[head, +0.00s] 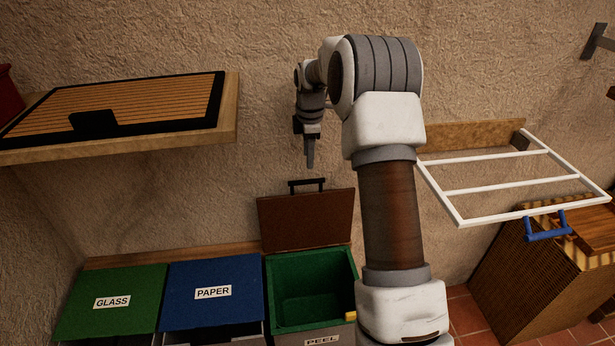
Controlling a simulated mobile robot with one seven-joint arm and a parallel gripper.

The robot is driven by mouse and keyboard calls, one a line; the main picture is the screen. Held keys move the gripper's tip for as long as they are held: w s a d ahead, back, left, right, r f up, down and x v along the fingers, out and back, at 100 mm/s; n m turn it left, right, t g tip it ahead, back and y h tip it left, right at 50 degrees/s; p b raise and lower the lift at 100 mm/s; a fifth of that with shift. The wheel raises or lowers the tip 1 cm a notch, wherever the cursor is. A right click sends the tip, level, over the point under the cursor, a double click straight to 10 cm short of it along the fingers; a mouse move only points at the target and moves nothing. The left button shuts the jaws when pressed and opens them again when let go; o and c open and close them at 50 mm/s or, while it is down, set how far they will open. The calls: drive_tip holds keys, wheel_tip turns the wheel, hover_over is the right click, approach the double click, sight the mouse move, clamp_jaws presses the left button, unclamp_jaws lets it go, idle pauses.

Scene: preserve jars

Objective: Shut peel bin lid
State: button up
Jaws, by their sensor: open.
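The peel bin (282,324) stands low in the middle of the head view, with a PEEL label on its front and a green inside. Its brown lid (307,219) is open and stands upright at the back of the bin, near the wall. A dark bar handle (307,184) sits at the lid's upper edge. My gripper (310,165) points down above the lid's handle in the picture, apart from it as far as I can tell. It is open and holds nothing visible. My own arm hides the bin's right side.
A closed green GLASS bin (130,283) and a blue PAPER bin (213,268) stand left of the peel bin. A wooden shelf (190,142) with a dark slatted tray juts out upper left. A white rack (500,182) and a wicker hamper (530,270) are at right.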

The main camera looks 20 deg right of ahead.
sight(308, 181)
drive_tip(key=f, duration=0.3)
drive_tip(key=w+f, duration=0.1)
drive_tip(key=f, duration=0.5)
drive_tip(key=shift+w+d, duration=0.1)
drive_tip(key=shift+w, duration=0.1)
clamp_jaws()
idle(1.0)
